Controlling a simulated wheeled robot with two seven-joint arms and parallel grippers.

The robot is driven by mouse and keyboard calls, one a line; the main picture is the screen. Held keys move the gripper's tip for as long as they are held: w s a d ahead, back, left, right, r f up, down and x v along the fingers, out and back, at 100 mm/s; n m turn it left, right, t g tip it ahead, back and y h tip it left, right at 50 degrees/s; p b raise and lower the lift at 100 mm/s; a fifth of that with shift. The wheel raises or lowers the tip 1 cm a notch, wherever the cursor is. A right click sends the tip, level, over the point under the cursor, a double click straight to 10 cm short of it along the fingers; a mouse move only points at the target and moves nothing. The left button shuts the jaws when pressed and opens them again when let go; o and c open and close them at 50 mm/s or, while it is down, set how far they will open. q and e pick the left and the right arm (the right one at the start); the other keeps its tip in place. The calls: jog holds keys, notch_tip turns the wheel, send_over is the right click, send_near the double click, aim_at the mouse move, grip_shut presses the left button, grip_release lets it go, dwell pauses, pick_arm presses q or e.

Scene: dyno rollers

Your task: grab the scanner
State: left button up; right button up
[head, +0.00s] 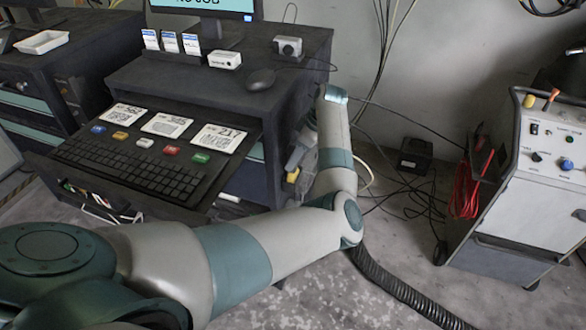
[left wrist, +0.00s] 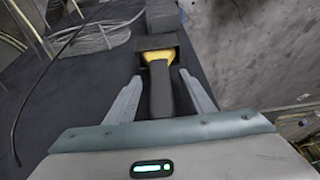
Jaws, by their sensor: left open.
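The scanner (left wrist: 160,97), with a dark grey handle and a yellow section, shows in the left wrist view. Its far end meets a dark block at the dark side panel of the desk. My left gripper (left wrist: 159,77) is open. Its two grey fingers lie on either side of the handle, with a visible gap on each side. In the head view my left arm reaches to the right side of the desk (head: 310,62), and its forearm hides much of the gripper and scanner. My right gripper is not in view.
A keyboard (head: 130,165) lies on the pulled-out drawer, with cards and coloured buttons behind it. A mouse (head: 261,80) is on the desk top. Cables hang and lie on the floor at right. A grey wheeled cabinet (head: 535,205) stands at far right.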

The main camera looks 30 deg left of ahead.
pick_arm(q)
jog(key=shift+p+x, duration=0.3)
jog(key=shift+x, duration=1.05)
jog(key=shift+c, duration=0.2)
grip_shut()
jog(key=shift+r, duration=0.2)
